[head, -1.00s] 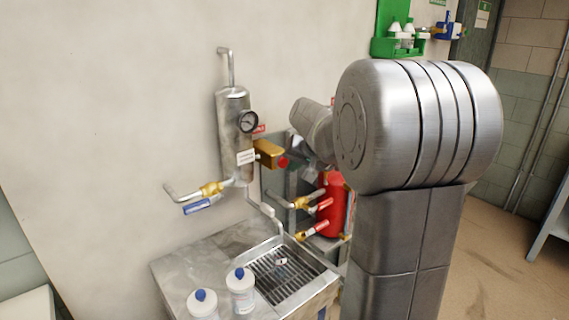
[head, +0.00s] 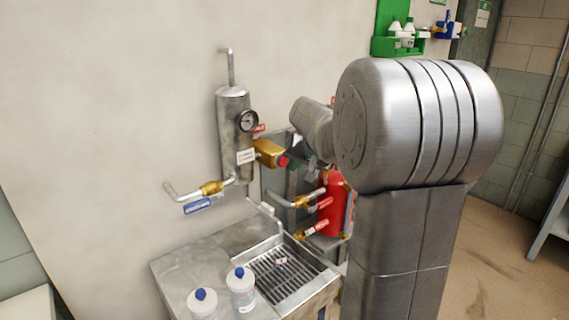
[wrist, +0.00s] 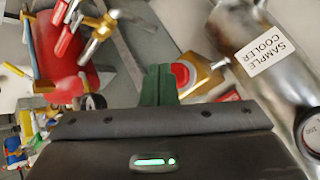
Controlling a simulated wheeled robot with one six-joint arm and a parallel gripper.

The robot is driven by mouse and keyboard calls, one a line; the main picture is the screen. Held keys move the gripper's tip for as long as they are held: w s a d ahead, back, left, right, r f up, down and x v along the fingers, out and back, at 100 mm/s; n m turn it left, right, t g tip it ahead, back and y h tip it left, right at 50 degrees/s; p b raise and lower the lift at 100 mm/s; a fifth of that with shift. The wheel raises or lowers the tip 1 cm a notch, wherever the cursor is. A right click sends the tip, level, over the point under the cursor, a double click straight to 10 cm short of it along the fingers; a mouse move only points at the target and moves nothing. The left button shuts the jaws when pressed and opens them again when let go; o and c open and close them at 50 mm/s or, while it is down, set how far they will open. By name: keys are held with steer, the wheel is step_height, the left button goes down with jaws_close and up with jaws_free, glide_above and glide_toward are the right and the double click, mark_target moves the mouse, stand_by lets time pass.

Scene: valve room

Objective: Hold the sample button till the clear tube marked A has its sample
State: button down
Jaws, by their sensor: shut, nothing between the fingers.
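The red sample button (head: 283,161) sits on the end of a brass-yellow body (head: 266,152) beside the steel cylinder (head: 234,130). In the wrist view the red button (wrist: 180,75) shows just right of my green fingertips, and the cylinder carries a label reading SAMPLE COOLER (wrist: 264,58). My gripper (wrist: 160,80) is shut and empty, its tips close to the button; I cannot tell whether they touch it. In the head view my arm hides most of the gripper. I cannot make out a clear tube marked A in either view.
A sink with a grate (head: 285,275) lies below. Two white bottles with blue caps (head: 201,303) (head: 241,288) stand on its left ledge. A red cylinder (head: 334,205) with valves is right of the button. A pressure gauge (head: 247,121) is on the steel cylinder.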

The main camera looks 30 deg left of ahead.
steer(key=shift+a, duration=0.1)
stand_by(0.7)
steer(key=shift+w+a, duration=0.15)
steer(key=shift+a, duration=0.15)
steer(key=shift+w+a+p, duration=0.2)
steer(key=shift+a+p, duration=0.15)
steer(key=shift+a, duration=0.15)
stand_by(2.0)
steer(key=shift+d, duration=0.15)
steer(key=shift+s+d+b, duration=0.4)
steer(key=shift+d, duration=0.35)
steer(key=d, duration=0.1)
steer(key=s+d+b, duration=0.1)
steer(key=d, duration=0.1)
steer(key=s+d, duration=0.1)
steer(key=shift+d+b, duration=0.3)
steer(key=shift+b, duration=0.05)
